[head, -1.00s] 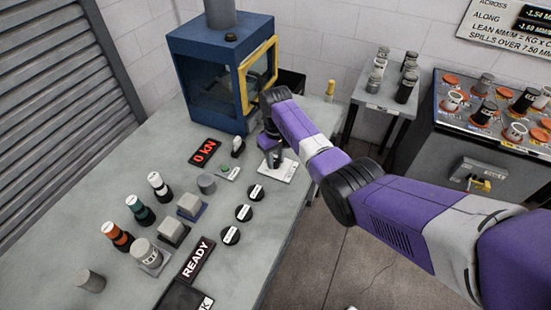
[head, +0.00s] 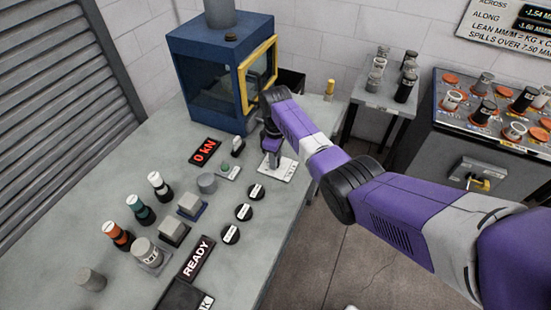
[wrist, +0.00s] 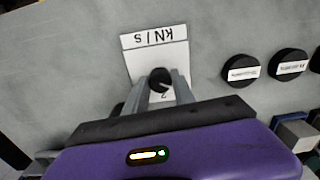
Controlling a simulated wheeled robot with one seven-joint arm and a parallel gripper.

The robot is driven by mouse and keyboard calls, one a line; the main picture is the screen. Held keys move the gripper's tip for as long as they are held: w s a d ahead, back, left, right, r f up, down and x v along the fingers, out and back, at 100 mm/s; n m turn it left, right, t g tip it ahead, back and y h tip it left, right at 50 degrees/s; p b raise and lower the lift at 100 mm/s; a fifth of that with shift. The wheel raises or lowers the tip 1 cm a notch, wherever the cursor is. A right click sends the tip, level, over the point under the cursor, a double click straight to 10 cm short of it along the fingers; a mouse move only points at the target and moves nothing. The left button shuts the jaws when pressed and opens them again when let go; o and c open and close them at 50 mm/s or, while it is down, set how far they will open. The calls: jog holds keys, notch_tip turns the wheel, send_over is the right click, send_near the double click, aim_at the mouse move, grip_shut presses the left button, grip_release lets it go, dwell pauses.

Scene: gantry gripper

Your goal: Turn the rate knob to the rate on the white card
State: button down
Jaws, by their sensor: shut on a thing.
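The rate knob (wrist: 159,79) is a small dark round knob on a white plate (wrist: 155,40) marked "kN / s". In the head view the plate (head: 287,172) lies on the bench in front of the blue cabinet. My gripper (wrist: 161,85) is shut on the knob, with one grey finger on each side of it. In the head view my gripper (head: 271,160) reaches down onto the plate and hides the knob. A "2" shows on the plate beside the fingers; other scale marks and the knob's pointer are hidden or too small to read. I cannot pick out a white card giving a rate.
Several black round knobs with white labels (head: 243,212) stand nearby on the bench (head: 130,185). A red "0 kN" display (head: 205,151), a "READY" sign (head: 196,258) and the blue cabinet (head: 205,90) with a yellow-framed door surround the spot.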

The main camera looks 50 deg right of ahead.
dwell(0.4)
jog(key=c, duration=1.1)
grip_release()
jog(key=shift+o, duration=0.2)
jog(key=shift+r, duration=3.95)
